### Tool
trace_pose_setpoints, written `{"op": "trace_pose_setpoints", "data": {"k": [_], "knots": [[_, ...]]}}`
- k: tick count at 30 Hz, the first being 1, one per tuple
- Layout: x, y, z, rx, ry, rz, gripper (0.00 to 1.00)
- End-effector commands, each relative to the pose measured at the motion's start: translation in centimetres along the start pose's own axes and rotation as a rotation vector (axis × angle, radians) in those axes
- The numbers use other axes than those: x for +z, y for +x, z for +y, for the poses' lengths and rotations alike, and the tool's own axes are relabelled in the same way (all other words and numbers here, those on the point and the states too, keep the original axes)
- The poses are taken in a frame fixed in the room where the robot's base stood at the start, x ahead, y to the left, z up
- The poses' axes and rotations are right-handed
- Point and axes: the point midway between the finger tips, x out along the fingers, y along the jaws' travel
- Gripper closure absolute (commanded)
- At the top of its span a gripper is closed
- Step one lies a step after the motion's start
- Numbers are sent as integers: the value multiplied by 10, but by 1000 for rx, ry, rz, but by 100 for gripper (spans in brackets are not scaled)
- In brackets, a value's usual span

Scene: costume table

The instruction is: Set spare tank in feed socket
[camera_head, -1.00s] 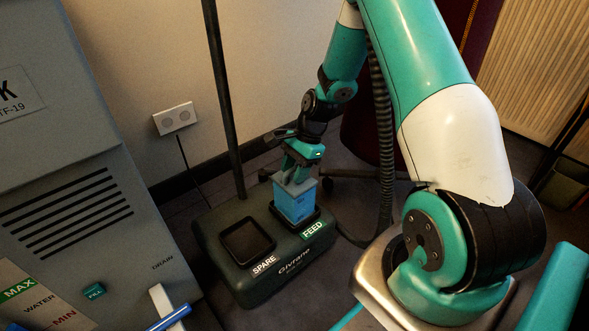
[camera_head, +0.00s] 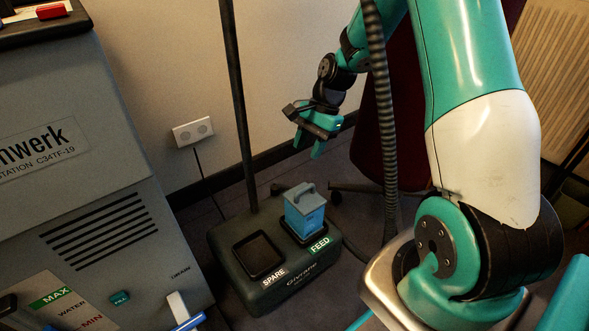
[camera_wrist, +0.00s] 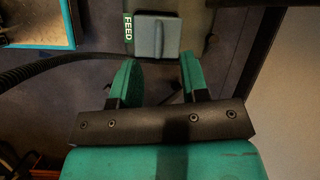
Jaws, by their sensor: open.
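The spare tank (camera_head: 305,214) is a blue box with a grey top and handle. It stands upright in the socket labelled FEED (camera_head: 318,238) on the dark base unit (camera_head: 262,303). The socket labelled SPARE (camera_head: 258,252) beside it is empty. My gripper (camera_head: 309,147) is open and empty, above and behind the tank and clear of it. In the wrist view my gripper's two green fingers (camera_wrist: 159,78) are apart with nothing between them. The grey tank top (camera_wrist: 157,37) shows beyond them, next to the FEED label.
A grey station cabinet (camera_head: 95,215) stands at the left. A dark pole (camera_head: 238,100) rises behind the base unit. A dark red chair (camera_head: 385,140) is behind my arm at the right. A wall outlet (camera_head: 193,132) is on the back wall.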

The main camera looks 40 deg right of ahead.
Motion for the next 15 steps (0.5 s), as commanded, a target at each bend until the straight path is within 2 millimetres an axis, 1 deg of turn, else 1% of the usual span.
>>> {"op": "trace_pose_setpoints", "data": {"k": [1, 2, 3, 4, 5, 6, 8, 9, 11, 12, 15], "knots": [[35, -13, -8, 3, -146, 9, 59], [57, -20, -10, 5, -248, 12, 59], [89, -29, -10, 11, -393, 16, 59], [113, -35, -8, 15, -506, 17, 59], [138, -41, -4, 20, -621, 18, 59], [168, -48, 4, 24, -774, 18, 59], [210, -57, 21, 30, -997, 16, 59], [234, -62, 34, 32, -1140, 14, 59], [265, -67, 55, 34, -1337, 9, 59], [281, -70, 70, 35, -1455, 5, 59], [309, -74, 100, 33, -1689, -3, 59]]}}
